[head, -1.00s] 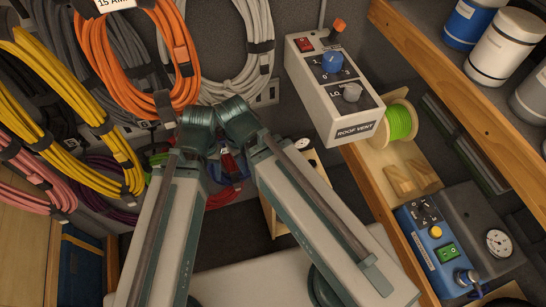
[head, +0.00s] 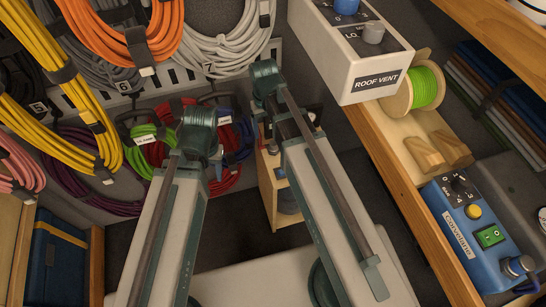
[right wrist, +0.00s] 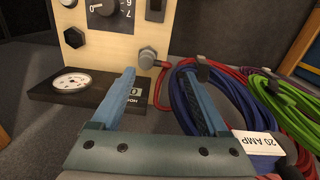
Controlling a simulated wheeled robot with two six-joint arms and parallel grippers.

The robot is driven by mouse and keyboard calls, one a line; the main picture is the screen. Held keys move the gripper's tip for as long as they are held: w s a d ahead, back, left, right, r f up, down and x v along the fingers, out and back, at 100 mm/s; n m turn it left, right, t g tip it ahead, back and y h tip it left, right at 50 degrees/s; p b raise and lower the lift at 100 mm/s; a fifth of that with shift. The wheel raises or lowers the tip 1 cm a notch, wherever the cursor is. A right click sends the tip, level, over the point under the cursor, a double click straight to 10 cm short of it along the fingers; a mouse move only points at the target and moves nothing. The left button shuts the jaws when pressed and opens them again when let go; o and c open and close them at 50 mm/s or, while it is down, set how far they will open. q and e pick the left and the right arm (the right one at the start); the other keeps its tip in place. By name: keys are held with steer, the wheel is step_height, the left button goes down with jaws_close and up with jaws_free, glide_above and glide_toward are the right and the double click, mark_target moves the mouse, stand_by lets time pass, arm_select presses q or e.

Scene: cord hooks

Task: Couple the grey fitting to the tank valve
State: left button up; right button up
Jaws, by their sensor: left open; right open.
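On a pale wood panel in the right wrist view, a grey metal fitting (right wrist: 147,58) sticks out at the lower right, beside a red cord. A grey round fitting (head: 517,265) also sits on the blue box at the right of the head view. I cannot tell which of these is the tank valve. My right gripper (right wrist: 165,82) is open and empty, its blue fingers apart in front of the panel; in the head view it is largely hidden behind its arm. My left gripper (head: 216,165) is mostly hidden behind its wrist, near the hanging red cords.
A black-based gauge (right wrist: 72,82) juts out below the panel. Blue, red and green cord coils (right wrist: 205,100) hang to its right. In the head view, a wooden shelf (head: 375,165) carries a roof vent box (head: 372,80), a green spool (head: 425,87) and the blue box (head: 470,225).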

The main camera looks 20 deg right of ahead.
mark_target(273, 143)
steer(key=f, duration=0.1)
steer(key=w+d+f+b, duration=0.2)
steer(key=shift+f, duration=0.3)
arm_select(q)
step_height(273, 143, down, 4)
steer(key=shift+r, duration=0.1)
arm_select(e)
steer(key=shift+w+d+f+m, duration=0.15)
steer(key=shift+w+d+m, duration=0.15)
steer(key=shift+d, duration=0.05)
steer(key=shift+f, duration=0.1)
step_height(273, 143, down, 9)
steer(key=b, duration=0.9)
arm_select(q)
step_height(273, 143, down, 9)
arm_select(e)
jaws_close()
arm_select(q)
steer(key=shift+r, duration=0.2)
arm_select(e)
steer(key=shift+r, duration=0.3)
